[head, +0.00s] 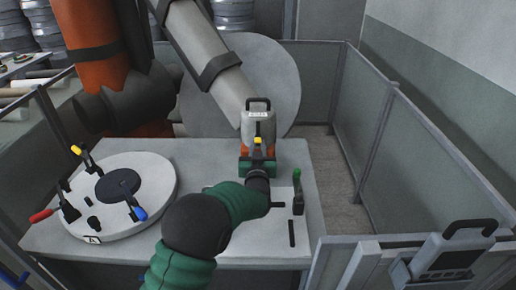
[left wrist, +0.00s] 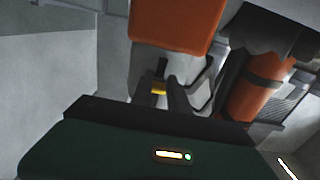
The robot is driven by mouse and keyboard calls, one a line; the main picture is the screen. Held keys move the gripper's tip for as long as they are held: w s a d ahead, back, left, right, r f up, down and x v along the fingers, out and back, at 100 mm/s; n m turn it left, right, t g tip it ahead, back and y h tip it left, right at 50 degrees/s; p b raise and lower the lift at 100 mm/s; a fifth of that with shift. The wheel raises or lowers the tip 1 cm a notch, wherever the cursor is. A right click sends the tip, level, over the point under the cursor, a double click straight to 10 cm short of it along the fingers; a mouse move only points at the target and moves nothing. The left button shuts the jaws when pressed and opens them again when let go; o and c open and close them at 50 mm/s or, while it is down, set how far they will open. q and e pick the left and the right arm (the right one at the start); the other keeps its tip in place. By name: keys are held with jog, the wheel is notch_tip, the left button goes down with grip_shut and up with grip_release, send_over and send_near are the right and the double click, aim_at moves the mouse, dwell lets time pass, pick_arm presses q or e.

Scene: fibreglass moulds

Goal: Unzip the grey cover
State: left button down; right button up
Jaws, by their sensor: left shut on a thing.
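The grey cover (head: 207,58) is a long sleeve with dark bands around the arm of a large orange robot, slanting down to the middle in the head view. My left gripper (head: 258,143) is at its lower end, in front of a pale grey tool head with a dark handle (head: 259,103). It is shut on a small yellow tab, which shows between the dark fingers in the left wrist view (left wrist: 158,88). The line of a zip cannot be made out. My right gripper is not in view.
A pale table (head: 120,240) stands below, with a round mould (head: 153,172) and several clamps on its left. A green-handled clamp (head: 298,195) stands to the right of my left arm. Fence panels (head: 420,150) close off the right side. A grey handled box (head: 448,258) is at bottom right.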

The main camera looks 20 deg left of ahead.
aim_at(258, 122)
pick_arm(q)
notch_tip(258, 122, up, 7)
jog(key=p, duration=0.3)
jog(key=shift+r, duration=0.1)
jog(key=c, duration=1.4)
grip_release()
jog(key=shift+o, duration=0.8)
